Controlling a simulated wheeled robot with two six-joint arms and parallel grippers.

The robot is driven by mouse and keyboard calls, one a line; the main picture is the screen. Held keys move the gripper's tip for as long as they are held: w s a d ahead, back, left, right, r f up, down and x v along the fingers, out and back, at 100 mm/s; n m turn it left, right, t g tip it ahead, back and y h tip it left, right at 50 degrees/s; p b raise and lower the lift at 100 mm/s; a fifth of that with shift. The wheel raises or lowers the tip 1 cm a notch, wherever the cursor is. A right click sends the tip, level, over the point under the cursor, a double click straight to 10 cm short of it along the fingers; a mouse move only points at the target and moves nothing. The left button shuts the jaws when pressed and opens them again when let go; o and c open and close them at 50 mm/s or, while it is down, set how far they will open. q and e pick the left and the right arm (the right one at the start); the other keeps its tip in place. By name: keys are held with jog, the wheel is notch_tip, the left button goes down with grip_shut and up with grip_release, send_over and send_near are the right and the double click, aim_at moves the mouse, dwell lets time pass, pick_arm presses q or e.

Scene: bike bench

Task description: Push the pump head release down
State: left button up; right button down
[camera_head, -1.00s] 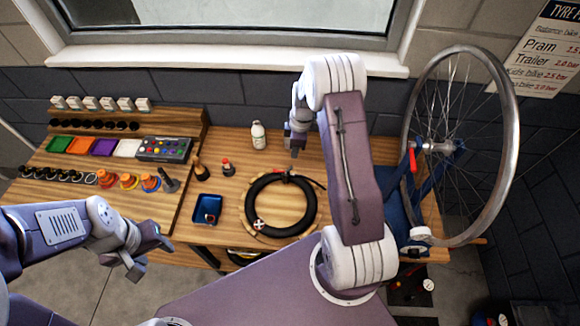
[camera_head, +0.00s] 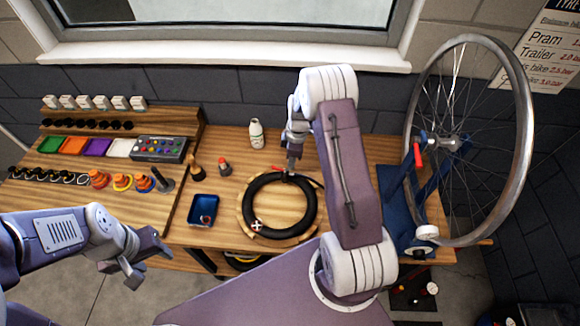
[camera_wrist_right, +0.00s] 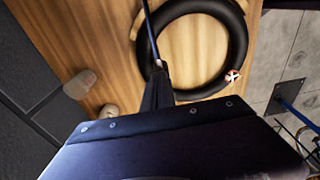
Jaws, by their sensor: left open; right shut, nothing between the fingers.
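A black tyre (camera_head: 312,208) lies flat on a round wooden support on the bench, and it also shows in the right wrist view (camera_wrist_right: 238,40). A small dark fitting sits at its far edge, where a thin dark and red line runs off to the right. I cannot make out the pump head or its release clearly there. My right gripper (camera_head: 291,166) is shut and empty, pointing down at this far edge; its closed fingers (camera_wrist_right: 158,82) overlap the tyre's rim in the wrist view. Contact cannot be told. My left gripper (camera_head: 140,268) is open, away from the tyre, at the lower left.
A blue tray (camera_head: 203,210) stands left of the tyre. A spoked wheel (camera_head: 522,140) in a blue stand is on the right. A rack with coloured bins (camera_head: 72,146) fills the left.

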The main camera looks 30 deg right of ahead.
notch_tip(320, 180, down, 2)
jog(key=shift+f+b, duration=0.1)
jog(key=shift+b, duration=0.7)
jog(key=s+d+r+b, duration=0.2)
jog(key=d+r, duration=0.1)
jog(key=r, duration=0.7)
jog(key=shift+d+r, duration=0.2)
jog(key=shift+d, duration=0.05)
jog(key=shift+s, duration=0.1)
